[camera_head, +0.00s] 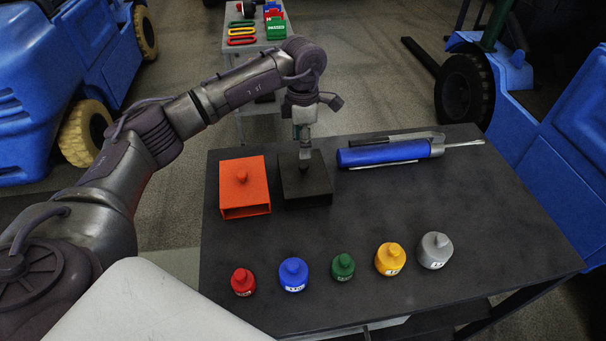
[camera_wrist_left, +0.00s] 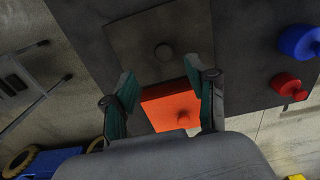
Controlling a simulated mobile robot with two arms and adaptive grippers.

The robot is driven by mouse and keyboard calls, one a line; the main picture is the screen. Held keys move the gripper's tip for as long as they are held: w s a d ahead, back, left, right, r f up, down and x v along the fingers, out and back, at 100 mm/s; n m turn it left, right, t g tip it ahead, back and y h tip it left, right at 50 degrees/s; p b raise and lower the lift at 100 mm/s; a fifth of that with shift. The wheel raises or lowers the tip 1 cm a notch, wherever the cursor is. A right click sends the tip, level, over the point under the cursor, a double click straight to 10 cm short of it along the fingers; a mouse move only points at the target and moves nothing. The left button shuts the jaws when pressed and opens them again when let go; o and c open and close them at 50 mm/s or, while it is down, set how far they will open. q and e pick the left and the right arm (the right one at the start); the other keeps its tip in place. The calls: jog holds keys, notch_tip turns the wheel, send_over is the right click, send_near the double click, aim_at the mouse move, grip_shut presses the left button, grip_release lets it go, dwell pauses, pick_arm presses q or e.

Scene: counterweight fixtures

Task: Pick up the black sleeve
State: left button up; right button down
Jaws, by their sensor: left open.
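The black sleeve (camera_head: 305,187) is a dark box with a small knob on top, near the far left of the dark table. It also shows in the left wrist view (camera_wrist_left: 150,32), with its round knob ahead of the fingers. My left gripper (camera_head: 305,157) is directly over the sleeve, fingers pointing down close to its knob. In the left wrist view the fingers (camera_wrist_left: 159,76) are spread apart with nothing between them. Whether they touch the knob I cannot tell. My right gripper is not in view.
An orange sleeve (camera_head: 244,186) stands just left of the black one. A blue cylindrical tool (camera_head: 385,153) lies to the right. Several coloured weights, from red (camera_head: 243,282) to grey (camera_head: 434,251), line the near side. Table between is clear.

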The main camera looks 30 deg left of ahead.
aim_at(303, 165)
pick_arm(q)
notch_tip(303, 165, down, 2)
jog(key=shift+f, duration=0.25)
jog(key=shift+s+d+f+p, duration=0.1)
jog(key=shift+f+p, duration=0.2)
jog(key=shift+p, duration=0.2)
notch_tip(303, 165, down, 4)
jog(key=shift+s+d+r+p, duration=0.1)
jog(key=shift+r+p, duration=0.1)
jog(key=shift+p, duration=0.6)
jog(key=shift+f, duration=0.4)
jog(key=shift+c, duration=0.2)
jog(key=c, duration=0.3)
grip_shut()
